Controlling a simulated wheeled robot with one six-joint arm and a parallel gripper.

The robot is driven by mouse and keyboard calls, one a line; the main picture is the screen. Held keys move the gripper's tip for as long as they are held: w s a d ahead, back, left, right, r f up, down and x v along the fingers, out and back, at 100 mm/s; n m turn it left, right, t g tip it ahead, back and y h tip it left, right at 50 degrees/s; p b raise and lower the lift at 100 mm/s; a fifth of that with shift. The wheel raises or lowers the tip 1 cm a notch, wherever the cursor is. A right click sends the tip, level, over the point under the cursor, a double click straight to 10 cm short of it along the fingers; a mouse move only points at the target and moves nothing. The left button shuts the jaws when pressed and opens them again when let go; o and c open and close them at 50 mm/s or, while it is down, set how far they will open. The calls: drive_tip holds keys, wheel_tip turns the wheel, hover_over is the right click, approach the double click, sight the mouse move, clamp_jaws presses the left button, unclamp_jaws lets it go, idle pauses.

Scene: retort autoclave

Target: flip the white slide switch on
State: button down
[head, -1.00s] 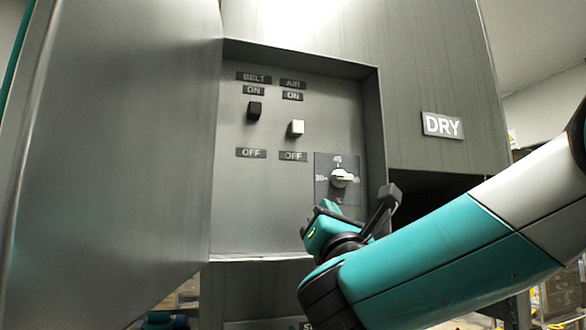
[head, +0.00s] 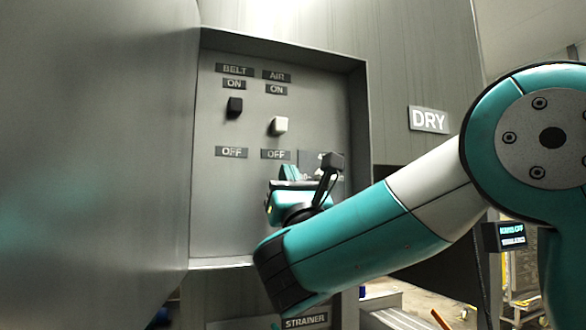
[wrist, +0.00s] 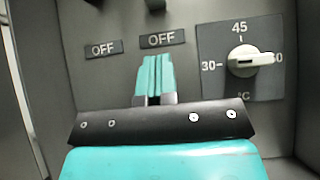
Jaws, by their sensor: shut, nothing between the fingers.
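The white slide switch (head: 280,125) is on the recessed grey panel, under the AIR and ON labels and above an OFF label (head: 275,154). It sits lower than the black switch beside it. My gripper (head: 290,173) is below the white switch, apart from it, in front of the panel. In the wrist view its teal fingers (wrist: 153,65) are together and empty, pointing up at the right-hand OFF label (wrist: 162,39). At the top edge of that view, only the bottom of a switch (wrist: 155,4) shows above that label.
The black BELT switch (head: 234,107) is left of the white one. A white temperature dial (wrist: 246,61) is right of my fingers; my gripper mostly hides it in the head view. The panel has a raised frame (head: 358,120). A large grey door (head: 95,160) stands at left.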

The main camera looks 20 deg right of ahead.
sight(280, 133)
drive_tip(key=w+r+p, duration=0.2)
drive_tip(key=r+p, duration=0.2)
drive_tip(key=r, duration=0.1)
drive_tip(key=shift+w+r+p, duration=0.15)
drive_tip(key=shift+w+p, duration=0.15)
drive_tip(key=shift+w, duration=0.1)
drive_tip(key=shift+r+p, duration=0.6)
drive_tip(key=shift+r, duration=0.15)
